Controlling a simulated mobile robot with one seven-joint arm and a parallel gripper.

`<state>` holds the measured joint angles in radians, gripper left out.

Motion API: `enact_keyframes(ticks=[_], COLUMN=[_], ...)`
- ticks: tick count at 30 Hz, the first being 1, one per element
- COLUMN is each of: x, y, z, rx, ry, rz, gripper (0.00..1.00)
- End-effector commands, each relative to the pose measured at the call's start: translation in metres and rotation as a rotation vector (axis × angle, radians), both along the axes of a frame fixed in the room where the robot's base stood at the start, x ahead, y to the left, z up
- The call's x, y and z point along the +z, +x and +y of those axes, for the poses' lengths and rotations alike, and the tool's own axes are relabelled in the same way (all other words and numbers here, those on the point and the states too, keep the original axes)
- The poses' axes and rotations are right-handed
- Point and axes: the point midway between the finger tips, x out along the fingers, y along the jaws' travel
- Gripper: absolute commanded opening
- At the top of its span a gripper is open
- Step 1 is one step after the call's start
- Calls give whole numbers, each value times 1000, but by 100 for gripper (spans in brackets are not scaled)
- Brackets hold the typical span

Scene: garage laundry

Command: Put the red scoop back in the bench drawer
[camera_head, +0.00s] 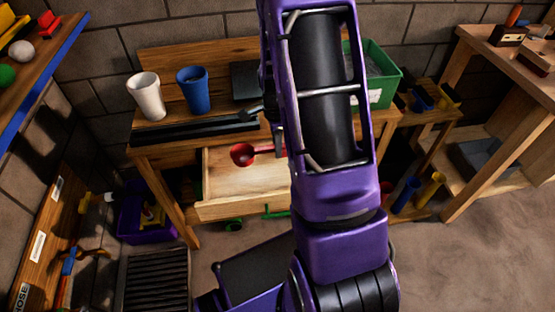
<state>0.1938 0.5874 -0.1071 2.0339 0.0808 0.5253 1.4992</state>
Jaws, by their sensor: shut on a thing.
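The red scoop (243,155) shows over the open bench drawer (245,208), its bowl at the left and its handle running right behind my arm. I cannot tell whether the bowl touches the drawer floor. The drawer is pulled out from the wooden bench (145,142), and its visible part looks otherwise empty. My gripper (279,140) is mostly hidden behind my purple arm; only a grey edge shows above the scoop's handle. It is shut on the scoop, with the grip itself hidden.
A white cup (146,96), a blue cup (193,90) and a green bin (376,75) stand on the bench. A purple crate (143,220) sits at the lower left. A low shelf stands right of the bench. Floor is clear at the lower right.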

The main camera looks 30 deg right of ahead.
Motion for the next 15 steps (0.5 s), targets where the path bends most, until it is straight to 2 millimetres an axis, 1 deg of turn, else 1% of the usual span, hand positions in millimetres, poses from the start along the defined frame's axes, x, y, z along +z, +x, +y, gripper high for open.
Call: enact_keyframes(ticks=[1, 3, 6, 11, 15], x=[-13, -25, -36, -48, -68], y=[-1, -1, 0, 0, 0], z=[0, 0, 0, 0, 0], rx=[0, 0, 0, 0, 0], ry=[2, 1, 0, 0, 0], rz=[6, 4, 1, 0, 1], gripper=[0, 0, 0, 0, 0])
